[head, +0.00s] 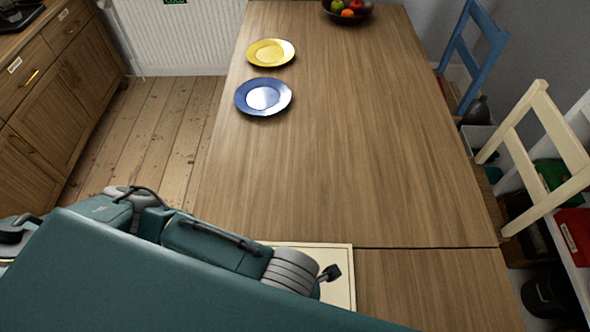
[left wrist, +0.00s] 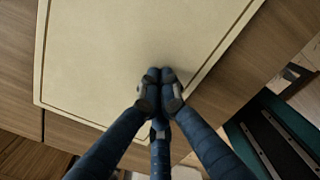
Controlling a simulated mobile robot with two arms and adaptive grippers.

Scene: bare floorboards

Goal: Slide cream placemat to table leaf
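The cream placemat (head: 340,262) lies flat at the near end of the wooden table, with a thin dark border line. Its far edge is close to the seam where the table leaf (head: 430,290) begins, and its right part lies on the leaf side. My left arm hides most of it in the head view. In the left wrist view the placemat (left wrist: 120,55) fills much of the picture. My left gripper (left wrist: 160,77) has its blue fingers together over the mat near one edge, with nothing seen between them; contact is unclear. My right gripper is out of view.
A blue plate (head: 263,97) and a yellow plate (head: 270,53) stand on the far left of the table. A fruit bowl (head: 347,10) is at the far end. Chairs, one cream (head: 540,150) and one blue (head: 462,50), stand at the right. The table's middle is clear.

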